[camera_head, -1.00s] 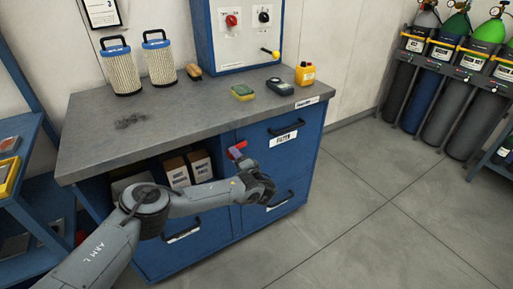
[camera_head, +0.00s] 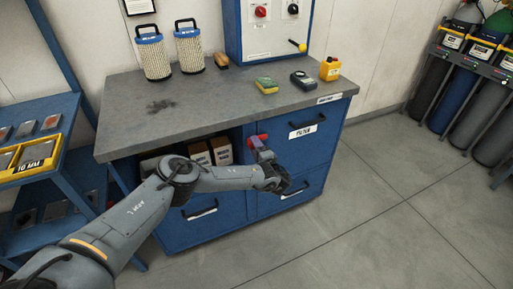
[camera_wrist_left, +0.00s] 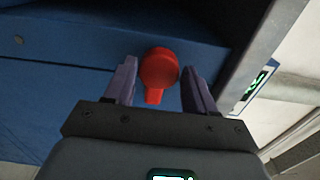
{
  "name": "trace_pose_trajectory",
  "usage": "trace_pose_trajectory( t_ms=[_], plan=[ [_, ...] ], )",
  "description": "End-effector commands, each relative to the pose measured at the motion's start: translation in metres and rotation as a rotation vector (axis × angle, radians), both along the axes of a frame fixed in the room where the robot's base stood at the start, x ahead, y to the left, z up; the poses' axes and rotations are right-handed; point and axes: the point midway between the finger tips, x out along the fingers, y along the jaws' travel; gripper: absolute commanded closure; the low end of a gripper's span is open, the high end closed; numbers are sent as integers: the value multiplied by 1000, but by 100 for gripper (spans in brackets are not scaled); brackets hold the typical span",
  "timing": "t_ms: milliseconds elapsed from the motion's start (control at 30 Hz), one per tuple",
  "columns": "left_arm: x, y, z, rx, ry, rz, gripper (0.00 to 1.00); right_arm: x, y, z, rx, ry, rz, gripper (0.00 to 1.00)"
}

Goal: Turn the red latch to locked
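The red latch (camera_head: 254,140) is on the front of the blue workbench, left of the upper drawer. In the left wrist view the red latch (camera_wrist_left: 158,70) has a round head, with a narrow handle pointing toward the bottom of the picture. My left gripper (camera_head: 262,148) is right at it, partly covering it in the head view. In the wrist view the two purple-grey fingers of my left gripper (camera_wrist_left: 159,80) are apart, one on each side of the latch, with gaps beside its handle. Contact with the latch's head is not clear. My right gripper is not in view.
The workbench top (camera_head: 215,105) carries two filters (camera_head: 153,57), a sponge (camera_head: 266,85), a meter (camera_head: 303,79) and a yellow bottle (camera_head: 330,68). The drawer handle (camera_head: 311,125) juts out right of the gripper. Boxes (camera_head: 221,151) sit in the open shelf.

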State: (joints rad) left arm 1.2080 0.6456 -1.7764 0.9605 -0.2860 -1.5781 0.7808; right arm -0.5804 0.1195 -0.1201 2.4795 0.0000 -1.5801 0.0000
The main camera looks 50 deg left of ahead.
Motion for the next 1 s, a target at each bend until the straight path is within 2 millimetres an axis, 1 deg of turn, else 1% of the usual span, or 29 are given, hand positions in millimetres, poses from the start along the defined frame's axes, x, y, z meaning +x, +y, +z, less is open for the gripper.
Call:
trace_pose_trajectory(
  t_ms=[33, 100, 367, 533, 667, 900, 1000],
  plan=[
    [0, 0, 0, 0, -1, 0, 36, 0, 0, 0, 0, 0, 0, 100],
    [0, 0, 0, -1, -1, 0, 27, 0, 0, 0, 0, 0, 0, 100],
    [0, 0, -1, -2, -2, -1, 27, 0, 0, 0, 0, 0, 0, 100],
    [-2, -8, 0, -4, -1, -4, 27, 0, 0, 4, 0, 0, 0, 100],
    [-8, -24, 1, -4, 0, -4, 27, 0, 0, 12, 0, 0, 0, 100],
    [-22, -64, 1, -4, -1, -4, 27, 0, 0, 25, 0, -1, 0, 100],
    [-27, -78, 1, -3, 0, -3, 27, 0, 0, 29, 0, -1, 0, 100]
  ],
)
